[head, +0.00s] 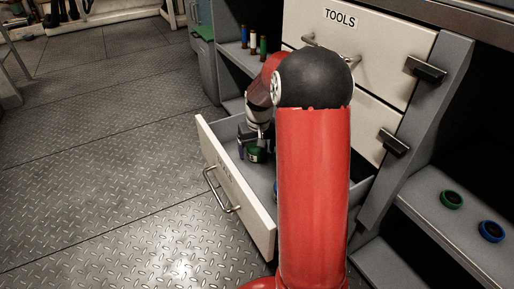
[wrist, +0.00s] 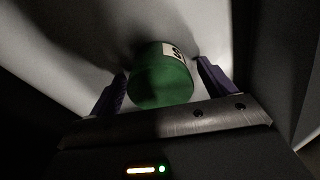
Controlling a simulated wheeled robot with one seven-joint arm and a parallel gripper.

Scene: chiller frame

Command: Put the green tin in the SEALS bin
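The green tin (head: 254,154) is in an open drawer, low and left of my arm in the head view. In the wrist view the green tin (wrist: 161,82) has a white label patch with an S, and it sits between my two purple fingers. My gripper (wrist: 163,68) looks open, with narrow gaps between the fingers and the tin. In the head view my gripper (head: 255,138) reaches down into the drawer, partly hidden by my arm. The drawer (head: 207,141) has a pale front and a handle; I cannot read its label. I see no readable SEALS label.
A closed TOOLS drawer (head: 341,32) is above. Small blue, brown and green containers (head: 253,42) stand on a shelf at the back left. A green ring (head: 451,200) and a blue ring (head: 491,231) lie on the right shelf. The floor at left is clear.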

